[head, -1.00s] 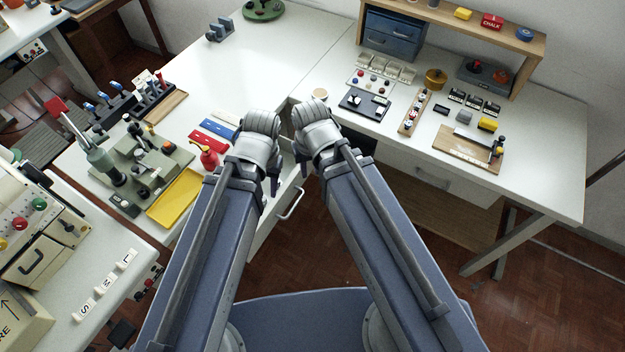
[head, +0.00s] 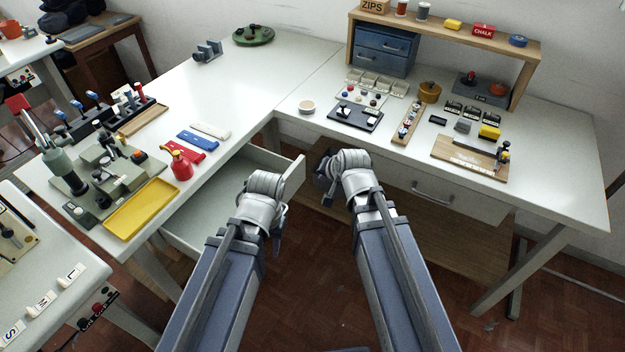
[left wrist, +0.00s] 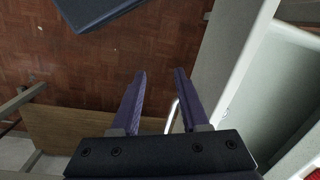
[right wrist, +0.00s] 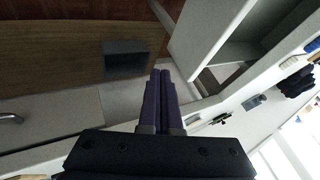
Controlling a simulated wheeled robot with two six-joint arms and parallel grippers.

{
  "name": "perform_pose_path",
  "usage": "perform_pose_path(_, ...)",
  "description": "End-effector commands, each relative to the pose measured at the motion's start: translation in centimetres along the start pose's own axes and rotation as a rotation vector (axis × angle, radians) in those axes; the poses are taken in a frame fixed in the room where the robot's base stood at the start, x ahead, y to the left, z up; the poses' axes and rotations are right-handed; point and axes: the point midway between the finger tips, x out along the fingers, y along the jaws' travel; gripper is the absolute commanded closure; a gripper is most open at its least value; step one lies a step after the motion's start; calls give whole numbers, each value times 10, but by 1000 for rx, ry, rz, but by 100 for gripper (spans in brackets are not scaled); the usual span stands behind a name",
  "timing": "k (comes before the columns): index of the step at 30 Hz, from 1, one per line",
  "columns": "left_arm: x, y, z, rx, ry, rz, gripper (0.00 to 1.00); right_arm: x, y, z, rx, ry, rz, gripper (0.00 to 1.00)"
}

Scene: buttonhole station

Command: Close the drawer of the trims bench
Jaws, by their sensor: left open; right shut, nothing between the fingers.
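A pale drawer stands pulled out from under the left bench in the head view. Its front panel (head: 294,180) faces right and its empty-looking inside (head: 205,212) shows. My left gripper (head: 277,232) is open, in front of that panel. In the left wrist view the drawer front (left wrist: 228,60) is just right of the left gripper (left wrist: 160,75), and a bar handle (left wrist: 172,115) lies between its fingers, partly hidden; contact cannot be told. My right gripper (head: 325,192) is shut and empty, right of the drawer. The right wrist view shows the closed fingers (right wrist: 160,75) and the open drawer (right wrist: 225,40).
The right bench has a shut drawer (head: 440,190) with a handle. A dark block (right wrist: 126,60) shows near the right fingers. Brown floor is clear between the benches.

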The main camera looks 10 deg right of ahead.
Motion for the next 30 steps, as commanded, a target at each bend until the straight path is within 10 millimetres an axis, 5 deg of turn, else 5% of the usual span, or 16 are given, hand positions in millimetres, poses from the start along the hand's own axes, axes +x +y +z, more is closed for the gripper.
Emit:
perform_pose_path(18, 83, 8, -5, 0, 0, 0, 55, 103, 2, 2, -3, -2, 1, 100)
perform_pose_path(30, 77, 7, -4, 0, 0, 0, 55, 115, -34, 1, -3, -2, 1, 100)
